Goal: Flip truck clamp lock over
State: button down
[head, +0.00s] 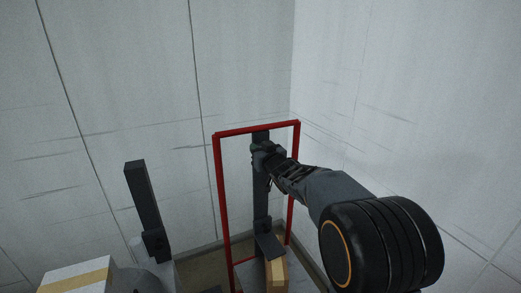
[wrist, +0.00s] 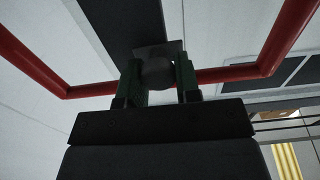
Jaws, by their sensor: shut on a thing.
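A hand truck with a red tube frame (head: 219,185) stands upright near the wall corner in the head view. A dark post (head: 261,205) runs up its middle; frame (wrist: 35,67) and post (wrist: 125,22) also show in the wrist view. My gripper (head: 262,153) is at the upper part of the post. In the wrist view its two fingers (wrist: 158,88) are shut on a dark rounded piece, apparently the clamp lock (wrist: 157,68), beside the post. The fingers and wrist hide most of this piece in the head view.
A second dark post (head: 143,195) with a small block (head: 154,243) stands at left. A white box with tan tape (head: 75,278) is at lower left. A tan box (head: 277,272) sits low at the truck. Pale walls close the corner behind and to the right.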

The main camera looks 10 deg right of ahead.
jog(key=d+p, duration=0.2)
jog(key=d, duration=0.1)
jog(key=shift+w+d, duration=0.3)
jog(key=shift+w, duration=0.05)
jog(key=shift+d, duration=0.1)
jog(key=c, duration=0.9)
grip_release()
jog(key=shift+d, duration=0.15)
jog(key=s, duration=0.4)
jog(key=s+d+b, duration=0.1)
jog(key=s, duration=0.4)
jog(key=s+d+b, duration=0.1)
jog(key=s, duration=0.3)
jog(key=shift+s+d, duration=0.25)
jog(key=shift+s, duration=0.05)
